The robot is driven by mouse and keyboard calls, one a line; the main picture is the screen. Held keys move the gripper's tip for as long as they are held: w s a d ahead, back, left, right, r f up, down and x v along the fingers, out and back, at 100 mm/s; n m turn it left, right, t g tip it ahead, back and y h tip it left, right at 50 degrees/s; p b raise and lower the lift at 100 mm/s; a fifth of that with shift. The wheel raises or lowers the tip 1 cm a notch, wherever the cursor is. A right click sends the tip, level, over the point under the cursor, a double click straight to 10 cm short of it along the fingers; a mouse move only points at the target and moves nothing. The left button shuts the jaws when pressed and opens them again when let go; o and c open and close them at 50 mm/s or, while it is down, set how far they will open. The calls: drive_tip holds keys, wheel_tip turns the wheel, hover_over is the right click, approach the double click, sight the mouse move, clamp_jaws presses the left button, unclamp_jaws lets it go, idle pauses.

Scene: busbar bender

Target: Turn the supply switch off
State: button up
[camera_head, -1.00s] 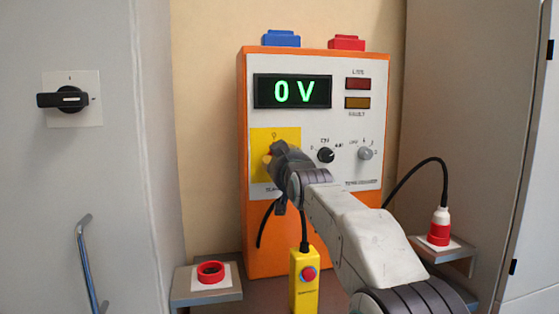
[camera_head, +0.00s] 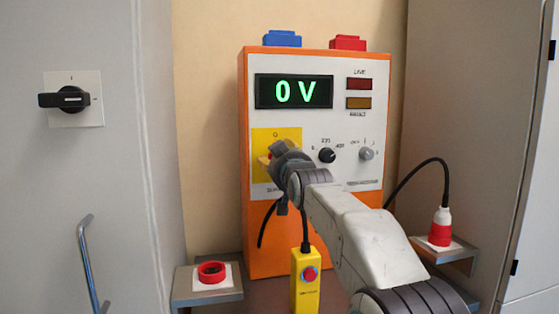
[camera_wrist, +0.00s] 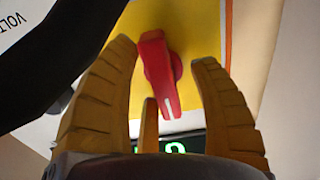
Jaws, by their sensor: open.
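The supply switch is a red handle (camera_wrist: 157,72) on a yellow plate (camera_wrist: 190,22) in the wrist view. Its end with a white mark points down the picture, towards the green display. My gripper (camera_wrist: 166,56) is open, with its yellow fingers to the left and right of the red handle and a third finger below. I see a gap on each side; contact cannot be told. In the head view my gripper (camera_head: 274,158) is in front of the yellow plate (camera_head: 262,140) and hides most of the switch.
The orange cabinet's display (camera_head: 293,92) reads 0 V. A black knob (camera_head: 327,156) and a grey knob (camera_head: 366,154) sit right of my gripper. A yellow pendant (camera_head: 305,284) hangs below. A black rotary switch (camera_head: 66,100) is on the left cabinet, and a red plug (camera_head: 440,232) stands at right.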

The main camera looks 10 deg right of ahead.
drive_tip(key=shift+s, duration=0.1)
drive_tip(key=s, duration=1.2)
idle(0.5)
